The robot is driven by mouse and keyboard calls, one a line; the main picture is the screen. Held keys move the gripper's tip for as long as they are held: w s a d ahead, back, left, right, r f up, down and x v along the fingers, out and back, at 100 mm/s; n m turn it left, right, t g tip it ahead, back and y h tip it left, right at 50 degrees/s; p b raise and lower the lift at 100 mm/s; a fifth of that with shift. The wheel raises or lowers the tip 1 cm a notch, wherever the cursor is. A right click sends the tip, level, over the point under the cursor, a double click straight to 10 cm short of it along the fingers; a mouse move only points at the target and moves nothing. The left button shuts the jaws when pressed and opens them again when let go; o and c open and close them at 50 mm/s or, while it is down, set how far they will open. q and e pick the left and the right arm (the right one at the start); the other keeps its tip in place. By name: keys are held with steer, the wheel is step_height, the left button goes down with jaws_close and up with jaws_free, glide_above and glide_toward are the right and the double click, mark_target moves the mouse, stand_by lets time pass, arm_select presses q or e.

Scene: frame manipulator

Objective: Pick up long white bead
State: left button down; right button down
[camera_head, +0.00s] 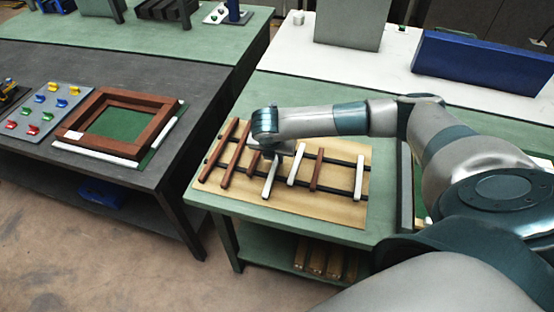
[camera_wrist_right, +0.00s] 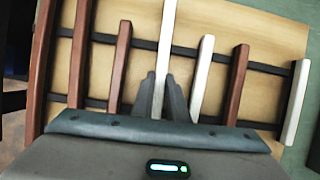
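The long white bead (camera_wrist_right: 167,40) is a straight white bar that lies across the two black rails in the right wrist view and runs out of the top edge. In the head view its near part (camera_head: 269,182) shows, and its far end is hidden by my right arm. My right gripper (camera_wrist_right: 161,82) has one finger on each side of the bar, and both look flush against it. Whether the bar is lifted off the rails cannot be told. My left gripper is not in view.
The tan board (camera_head: 340,213) holds a shorter white bar (camera_head: 298,163), another white bar (camera_head: 359,178) and several brown bars (camera_head: 317,170) beside the held one. A brown wooden frame (camera_head: 150,137) lies on the dark table at left. Green tabletop borders the board.

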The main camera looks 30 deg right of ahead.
steer(key=shift+r, duration=0.1)
steer(key=shift+r+b, duration=0.85)
steer(key=shift+s+d+r+b, duration=0.15)
steer(key=shift+r+b, duration=0.25)
steer(key=shift+r, duration=0.2)
steer(key=shift+s+d+r+b, duration=0.15)
steer(key=shift+r+b, duration=0.25)
steer(key=shift+r, duration=0.15)
steer(key=s+d+r+b, duration=0.4)
steer(key=s+d+r, duration=0.2)
steer(key=s+r, duration=0.1)
steer(key=shift+s+d+b, duration=0.35)
steer(key=shift+s+d, duration=0.05)
steer(key=shift+s, duration=0.3)
steer(key=shift+f, duration=0.1)
